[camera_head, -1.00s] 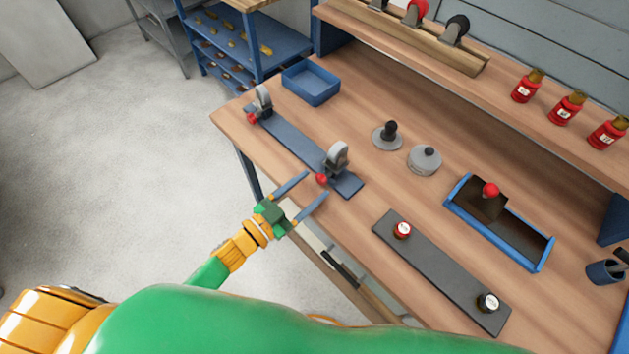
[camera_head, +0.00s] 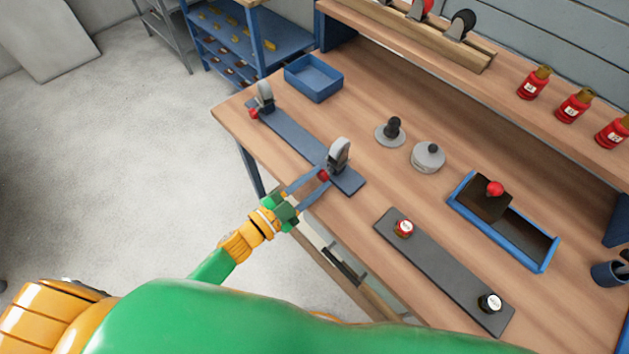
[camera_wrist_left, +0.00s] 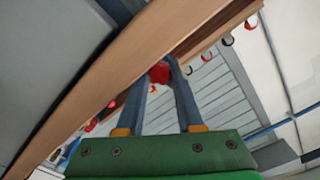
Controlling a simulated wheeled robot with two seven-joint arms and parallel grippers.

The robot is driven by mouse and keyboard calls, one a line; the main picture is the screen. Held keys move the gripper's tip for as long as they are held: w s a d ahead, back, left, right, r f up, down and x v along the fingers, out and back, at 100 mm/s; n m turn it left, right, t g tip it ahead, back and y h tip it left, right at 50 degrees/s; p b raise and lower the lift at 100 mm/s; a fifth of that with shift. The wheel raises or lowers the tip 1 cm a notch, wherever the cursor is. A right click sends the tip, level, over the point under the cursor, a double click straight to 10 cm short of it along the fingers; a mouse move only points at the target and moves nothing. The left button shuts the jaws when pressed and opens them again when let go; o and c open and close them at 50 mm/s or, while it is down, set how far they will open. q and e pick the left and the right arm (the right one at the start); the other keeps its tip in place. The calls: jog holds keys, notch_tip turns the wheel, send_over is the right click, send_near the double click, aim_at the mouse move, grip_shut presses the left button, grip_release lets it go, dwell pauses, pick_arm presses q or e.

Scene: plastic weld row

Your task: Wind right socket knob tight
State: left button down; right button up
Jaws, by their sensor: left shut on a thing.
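The right socket knob (camera_head: 323,175) is a small red knob at the front of the right grey socket (camera_head: 339,156). That socket stands on a dark blue-grey strip (camera_head: 295,138) near the bench's front edge. My left gripper (camera_head: 319,178) has its two blue fingers shut on this knob, one finger on either side. In the left wrist view the red knob (camera_wrist_left: 160,72) sits between the fingertips. A second grey socket (camera_head: 265,96) with a red knob (camera_head: 253,114) stands at the strip's far left end. My right gripper is not in view.
A blue tray (camera_head: 313,78) stands behind the strip. A grey disc with a black knob (camera_head: 391,132) and a round grey lidded piece (camera_head: 428,157) stand to the right. A dark plate (camera_head: 440,268) with two capped knobs and a blue box (camera_head: 530,246) lie further right.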

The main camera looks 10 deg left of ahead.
pick_arm(q)
jog(key=shift+m, duration=0.4)
